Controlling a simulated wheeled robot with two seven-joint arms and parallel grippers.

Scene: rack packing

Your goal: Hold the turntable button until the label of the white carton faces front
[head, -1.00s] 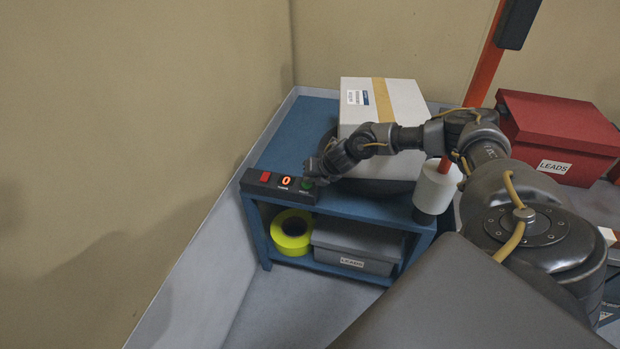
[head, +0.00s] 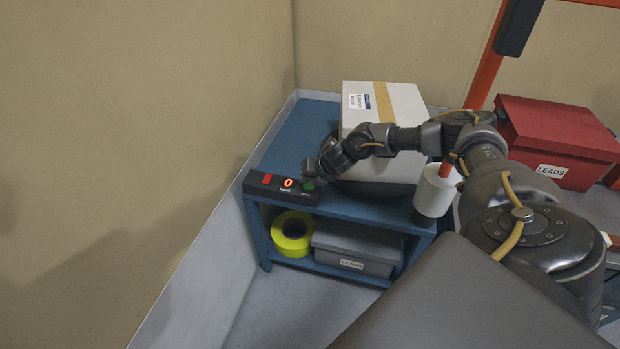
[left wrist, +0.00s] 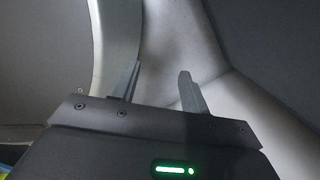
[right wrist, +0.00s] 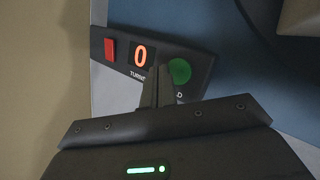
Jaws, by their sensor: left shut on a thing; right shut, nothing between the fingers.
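The white carton (head: 405,100) stands on a dark round turntable (head: 375,188) on the blue bench, partly behind my right arm. A green button (head: 308,185) sits on the black control box (head: 280,189), right of a lit red "0". My right gripper (head: 314,177) is shut and empty, its tips by the button; they overlap its left edge in the right wrist view (right wrist: 160,72). Contact is unclear. My left gripper (left wrist: 160,80) holds something I cannot identify.
A red square (right wrist: 110,48) is at the box's left end. A white roll (head: 434,190) stands at the bench's right corner. A yellow roll (head: 292,222) and a grey box (head: 352,262) sit on the lower shelf. A red "LEADS" box (head: 555,125) is at right.

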